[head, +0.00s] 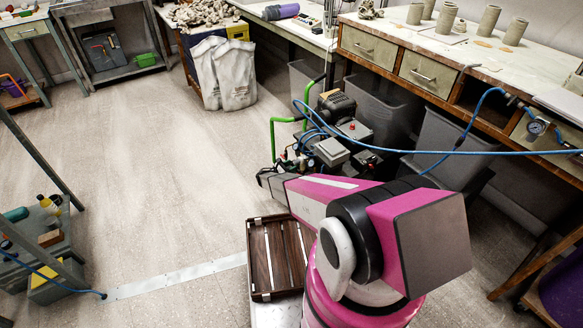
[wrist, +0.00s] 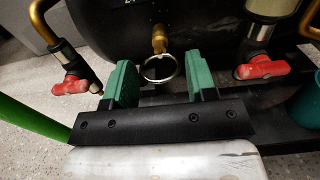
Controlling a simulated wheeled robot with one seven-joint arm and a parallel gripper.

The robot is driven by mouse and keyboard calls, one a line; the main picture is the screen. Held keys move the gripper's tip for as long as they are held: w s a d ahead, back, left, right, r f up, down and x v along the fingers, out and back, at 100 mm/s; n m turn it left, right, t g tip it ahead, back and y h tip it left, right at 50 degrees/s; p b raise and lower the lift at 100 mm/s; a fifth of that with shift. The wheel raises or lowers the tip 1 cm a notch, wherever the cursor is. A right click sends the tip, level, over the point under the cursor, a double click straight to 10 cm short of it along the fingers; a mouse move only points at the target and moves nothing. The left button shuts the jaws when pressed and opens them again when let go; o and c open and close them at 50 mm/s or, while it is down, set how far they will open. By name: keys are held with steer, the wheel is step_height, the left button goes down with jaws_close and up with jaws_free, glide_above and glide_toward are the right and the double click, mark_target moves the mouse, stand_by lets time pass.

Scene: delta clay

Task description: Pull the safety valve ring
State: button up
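The safety valve ring (wrist: 160,80) is a silver metal ring hanging from a brass valve (wrist: 159,38) on the dark compressor tank in the wrist view. My gripper (wrist: 160,82) is open, with its two green finger pads on either side of the ring and clear gaps left and right. In the picture the ring lies between the pads; I cannot tell its exact depth relative to the fingertips. In the head view my arm reaches to the compressor (head: 340,135), and the ring itself is too small or hidden to make out there.
Red-handled valves flank the ring at left (wrist: 70,86) and right (wrist: 259,68). A green tube handle (head: 274,135) stands beside the compressor. A blue hose (head: 440,152) runs to the workbench (head: 470,60). A wooden slatted tray (head: 262,262) is beside my arm. Open floor lies left.

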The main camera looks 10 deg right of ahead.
steer(key=v, duration=1)
steer(key=shift+s+a, duration=0.15)
steer(key=shift+a, duration=0.2)
steer(key=shift+a, duration=0.15)
